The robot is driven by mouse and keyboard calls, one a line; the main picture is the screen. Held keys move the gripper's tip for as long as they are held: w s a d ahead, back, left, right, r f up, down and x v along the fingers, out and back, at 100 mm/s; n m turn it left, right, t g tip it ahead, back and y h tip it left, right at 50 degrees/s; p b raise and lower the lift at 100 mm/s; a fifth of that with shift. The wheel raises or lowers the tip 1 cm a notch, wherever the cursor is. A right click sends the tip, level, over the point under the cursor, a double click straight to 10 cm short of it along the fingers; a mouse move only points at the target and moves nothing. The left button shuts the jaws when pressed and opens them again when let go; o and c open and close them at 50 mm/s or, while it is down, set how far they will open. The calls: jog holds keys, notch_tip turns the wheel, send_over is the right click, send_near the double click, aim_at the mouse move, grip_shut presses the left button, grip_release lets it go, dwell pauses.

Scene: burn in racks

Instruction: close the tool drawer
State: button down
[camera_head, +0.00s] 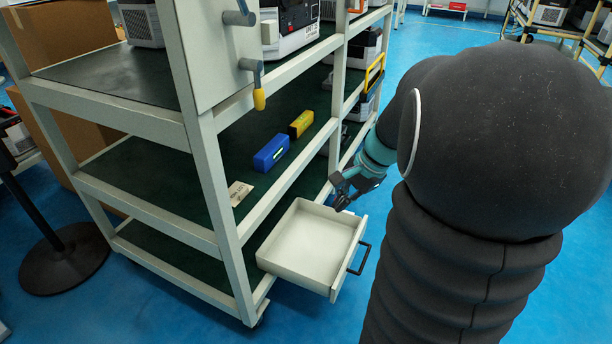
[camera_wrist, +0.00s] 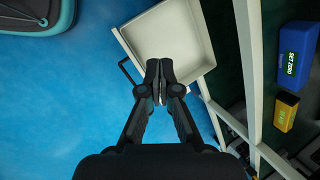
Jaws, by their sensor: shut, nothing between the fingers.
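The tool drawer (camera_head: 310,244) is a white, empty, open-topped tray that sticks out from the lower part of the rack. It has a dark bar handle (camera_head: 359,258) on its front. In the wrist view the drawer (camera_wrist: 172,38) is at the top, with its handle (camera_wrist: 127,73) on the left. My gripper (camera_head: 340,200) is at the drawer's far right corner in the head view. In the wrist view my gripper (camera_wrist: 160,70) is shut and empty, its tips overlapping the drawer's near edge. I cannot tell whether they touch it.
The rack (camera_head: 212,190) has dark green shelves with a blue box (camera_head: 271,153) and a yellow box (camera_head: 301,124). A black stand base (camera_head: 65,258) is on the left. Blue floor (camera_head: 330,318) is clear in front of the drawer.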

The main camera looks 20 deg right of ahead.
jog(key=w+d+f+m+t+y+b, duration=0.1)
jog(key=w+d+f+m+y+b, duration=0.15)
jog(key=d+f+m, duration=0.8)
jog(key=m+t+b, duration=0.2)
jog(key=m+t, duration=0.1)
send_near(358, 241)
jog(key=s+d+r, duration=0.2)
jog(key=s+d, duration=0.2)
jog(key=d, duration=0.1)
jog(key=x, duration=0.4)
jog(key=r+b+x, duration=0.1)
jog(key=x, duration=0.2)
jog(key=a+b+x, duration=0.1)
jog(key=x, duration=0.3)
jog(key=shift+w+a+f, duration=0.1)
jog(key=shift+w+a, duration=0.2)
jog(key=shift+w, duration=0.2)
jog(key=shift+w+a, duration=0.35)
jog(key=shift+w, duration=0.1)
